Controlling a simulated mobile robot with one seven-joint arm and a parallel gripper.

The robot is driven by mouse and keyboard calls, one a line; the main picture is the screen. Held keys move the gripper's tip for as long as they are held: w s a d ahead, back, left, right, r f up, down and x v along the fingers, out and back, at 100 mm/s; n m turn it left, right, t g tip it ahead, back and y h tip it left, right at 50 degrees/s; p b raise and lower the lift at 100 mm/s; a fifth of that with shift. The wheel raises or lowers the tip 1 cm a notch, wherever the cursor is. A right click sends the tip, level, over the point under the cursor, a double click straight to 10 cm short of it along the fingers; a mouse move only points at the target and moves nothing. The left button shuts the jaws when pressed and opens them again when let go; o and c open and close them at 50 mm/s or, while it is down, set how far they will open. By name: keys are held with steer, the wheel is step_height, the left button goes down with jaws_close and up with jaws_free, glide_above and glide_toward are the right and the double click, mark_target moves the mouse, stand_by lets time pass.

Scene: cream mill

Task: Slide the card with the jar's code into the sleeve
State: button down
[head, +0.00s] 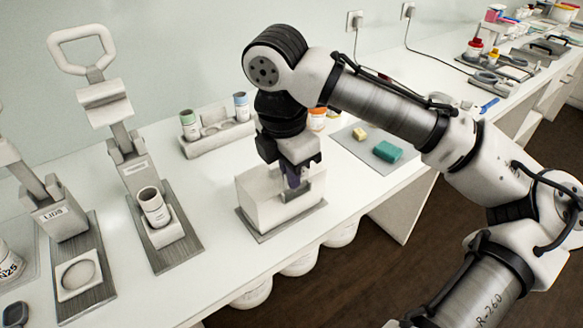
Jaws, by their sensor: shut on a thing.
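My gripper (296,176) points down at a white block-like box (258,208) on a grey base plate. Its fingers are shut on a thin thing at the box's top, apparently a card, mostly hidden by the fingers and the box. I cannot read any code on it. A white jar with a dark mouth (152,208) stands in the holder of a lever press at the left. Its label is too small to read. Another jar (10,264) is cut off at the left edge, with "N25" partly showing. I cannot make out a sleeve for certain.
Two lever presses (105,95) stand at the left. Behind the box is a rack (218,137) with green- and blue-topped jars. A grey mat (366,150) with a teal block (387,151) and a yellow block lies right. The front counter between press and box is clear.

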steer(key=shift+s+a+f, duration=0.1)
steer(key=shift+f, duration=0.1)
stand_by(0.5)
steer(key=shift+f, duration=0.35)
steer(key=shift+f, duration=0.35)
